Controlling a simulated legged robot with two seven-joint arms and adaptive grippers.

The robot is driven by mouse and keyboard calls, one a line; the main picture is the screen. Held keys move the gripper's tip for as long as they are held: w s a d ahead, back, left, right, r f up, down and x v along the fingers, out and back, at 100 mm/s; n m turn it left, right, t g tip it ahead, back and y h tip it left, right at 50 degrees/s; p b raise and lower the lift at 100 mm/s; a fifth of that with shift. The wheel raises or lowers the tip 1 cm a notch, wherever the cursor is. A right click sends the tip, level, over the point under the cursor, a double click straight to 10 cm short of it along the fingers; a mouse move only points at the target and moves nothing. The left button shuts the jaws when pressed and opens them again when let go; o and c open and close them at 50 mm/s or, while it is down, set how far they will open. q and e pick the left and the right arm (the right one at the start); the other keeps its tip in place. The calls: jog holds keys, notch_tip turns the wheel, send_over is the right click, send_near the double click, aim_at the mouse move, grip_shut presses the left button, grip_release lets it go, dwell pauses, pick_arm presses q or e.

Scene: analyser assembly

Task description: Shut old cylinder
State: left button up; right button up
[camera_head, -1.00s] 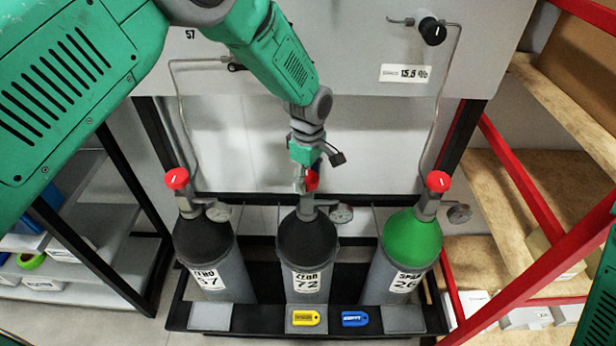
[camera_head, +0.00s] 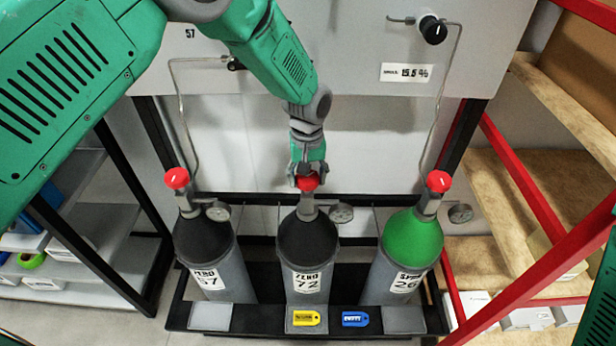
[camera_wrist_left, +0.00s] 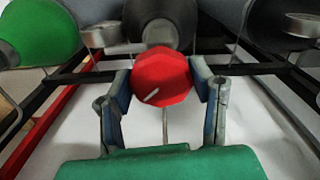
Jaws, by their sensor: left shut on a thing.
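Three gas cylinders stand in a row: a black-topped one labelled ZERO 57 (camera_head: 205,245) on the left, a black-topped one labelled ZERO 72 (camera_head: 308,245) in the middle, and a green-topped one labelled 26 (camera_head: 412,240) on the right. Each has a red knob on its valve. My left gripper (camera_head: 308,181) is at the red knob of the middle cylinder. In the left wrist view its two fingers are shut on that red knob (camera_wrist_left: 162,80), one on each side. A white mark shows on the knob. My right gripper is not in view.
Red knobs top the left cylinder (camera_head: 177,179) and the right cylinder (camera_head: 438,181). Gauges stand beside the valves. A yellow tag (camera_head: 306,318) and a blue tag (camera_head: 355,319) lie on the black rack front. Thin pipes run up to the grey panel (camera_head: 330,60). Shelves stand on both sides.

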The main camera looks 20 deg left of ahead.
pick_arm(q)
jog(key=m, duration=0.4)
jog(key=shift+w+r+m, duration=0.15)
jog(key=shift+m, duration=0.15)
jog(key=m, duration=0.3)
jog(key=shift+a+m, duration=0.1)
jog(key=shift+m, duration=0.3)
jog(key=m, duration=0.7)
jog(key=shift+w+a, duration=0.1)
jog(key=shift+w, duration=0.05)
jog(key=m, duration=0.5)
jog(key=shift+w+m, duration=0.1)
jog(key=shift+m, duration=0.2)
jog(key=m, duration=0.5)
jog(key=shift+w+r, duration=0.1)
jog(key=shift+m, duration=0.4)
jog(key=o, duration=1.2)
jog(key=shift+c, duration=0.2)
